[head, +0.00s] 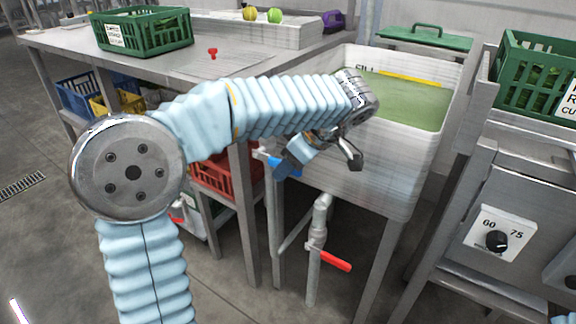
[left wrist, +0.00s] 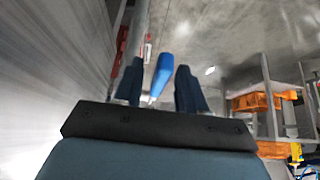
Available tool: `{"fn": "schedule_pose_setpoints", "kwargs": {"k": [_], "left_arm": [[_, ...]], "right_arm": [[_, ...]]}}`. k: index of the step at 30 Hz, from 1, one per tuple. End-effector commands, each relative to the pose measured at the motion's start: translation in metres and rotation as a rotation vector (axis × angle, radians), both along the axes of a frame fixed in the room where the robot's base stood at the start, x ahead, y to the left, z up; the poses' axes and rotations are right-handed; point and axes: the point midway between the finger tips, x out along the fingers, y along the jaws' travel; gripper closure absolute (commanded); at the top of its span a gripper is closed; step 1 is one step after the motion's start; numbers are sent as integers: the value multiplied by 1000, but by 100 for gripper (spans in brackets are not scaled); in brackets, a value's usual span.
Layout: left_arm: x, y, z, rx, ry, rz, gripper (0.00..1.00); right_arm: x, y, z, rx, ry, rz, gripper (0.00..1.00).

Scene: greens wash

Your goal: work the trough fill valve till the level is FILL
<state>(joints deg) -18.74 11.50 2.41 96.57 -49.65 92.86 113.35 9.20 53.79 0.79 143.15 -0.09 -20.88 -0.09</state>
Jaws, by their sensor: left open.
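The trough (head: 398,152) is a pale, deep sink holding green water (head: 420,101). A FILL mark (head: 364,68) and a yellow line (head: 412,77) show on its back wall, and the water surface appears just below the line. My left gripper (head: 278,163) is at the trough's left side, partly hidden by its own wrist. In the left wrist view a blue valve handle (left wrist: 161,73) lies between the open fingers, with gaps on both sides. In the head view fingers and handle blend together. My right gripper is out of view.
A red-handled valve (head: 335,260) sits on the pipe below the trough. A steel table (head: 180,66) with a green crate (head: 142,35) is at left. A counter with a dial (head: 497,241) stands at right. Orange crates (left wrist: 258,101) show in the wrist view.

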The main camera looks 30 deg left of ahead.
Motion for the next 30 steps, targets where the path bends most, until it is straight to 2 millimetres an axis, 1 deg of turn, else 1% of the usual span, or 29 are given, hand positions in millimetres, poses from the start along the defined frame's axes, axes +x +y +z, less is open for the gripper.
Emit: {"fn": "schedule_pose_setpoints", "kwargs": {"k": [5, 9, 12, 15, 18, 21, 30], "left_arm": [[0, -19, 30, -2, -4, -4, 60], [-2, -39, 61, -1, -4, -4, 60], [-3, -51, 80, 0, -4, -4, 60], [-4, -61, 95, -1, -3, -3, 60], [-4, -67, 105, 0, -2, -2, 60], [-5, -71, 110, 0, -1, -2, 60], [-5, -71, 111, 0, 0, -1, 60]], "right_arm": [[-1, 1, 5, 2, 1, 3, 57], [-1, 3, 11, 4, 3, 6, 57], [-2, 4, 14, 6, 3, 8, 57], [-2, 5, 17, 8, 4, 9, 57], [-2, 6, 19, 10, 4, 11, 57], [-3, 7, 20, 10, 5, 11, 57], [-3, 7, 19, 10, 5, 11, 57]]}}
